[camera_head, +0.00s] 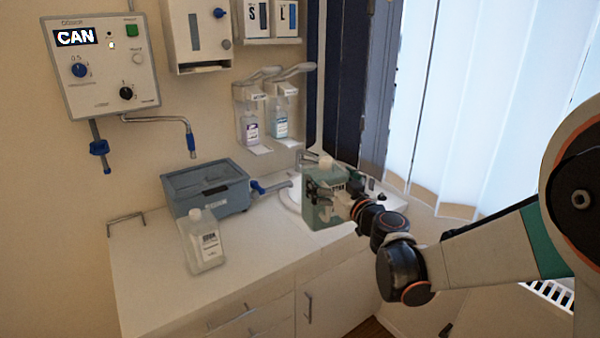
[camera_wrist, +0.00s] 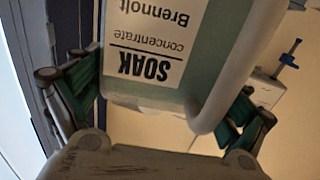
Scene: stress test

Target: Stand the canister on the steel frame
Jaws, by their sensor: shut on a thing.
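The canister (camera_head: 325,178) is pale green with a white cap and stands upright at the back right of the counter. My gripper (camera_head: 337,203) is shut on it from the front right. In the wrist view the canister (camera_wrist: 150,98) fills the space between my green-padded fingers, its "SOAK concentrate" label upside down and its handle at right. I cannot tell whether its base touches anything. A thin bent steel frame (camera_head: 126,217) shows at the counter's left back edge. Another steel bar (camera_head: 308,156) shows behind the canister, partly hidden.
A white labelled bottle (camera_head: 203,243) stands on the counter (camera_head: 150,280). A grey lidded box (camera_head: 205,186) with a blue tap is behind it. A white round basin (camera_head: 290,198) lies by the canister. A control box (camera_head: 100,65) and dispensers (camera_head: 262,118) hang on the wall. The counter's front is clear.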

